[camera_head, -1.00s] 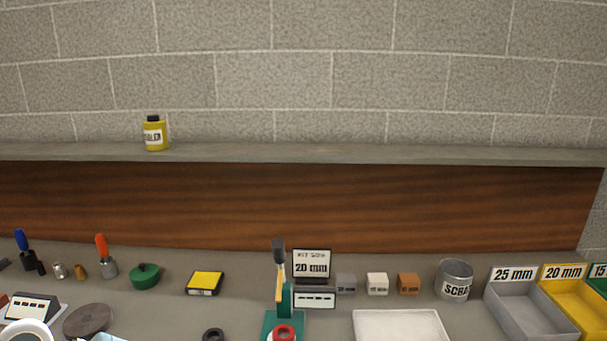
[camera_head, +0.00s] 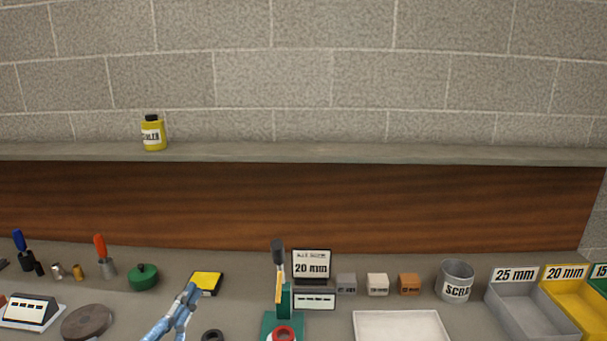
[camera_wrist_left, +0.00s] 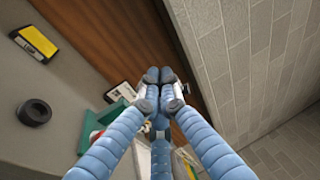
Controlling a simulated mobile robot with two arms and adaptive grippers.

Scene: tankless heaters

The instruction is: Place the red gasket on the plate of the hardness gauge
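The red gasket (camera_head: 284,334) is at the bottom edge of the head view, on the pale round plate at the front of the teal hardness gauge (camera_head: 284,300). Its lower part is cut off by the frame. My left gripper (camera_head: 191,289) is left of the gauge, in front of the yellow-topped box. In the left wrist view its blue fingers (camera_wrist_left: 159,76) come together at the tips, with nothing visible between them. Part of the teal gauge (camera_wrist_left: 90,133) shows behind the fingers there; the gasket is mostly hidden. My right gripper is not in view.
A black ring (camera_head: 212,336) lies between my left gripper and the gauge. A white tray (camera_head: 401,313), small blocks, a scrap can (camera_head: 455,281) and labelled bins (camera_head: 528,315) stand to the right. A yellow-topped box (camera_head: 207,282) sits behind the gripper.

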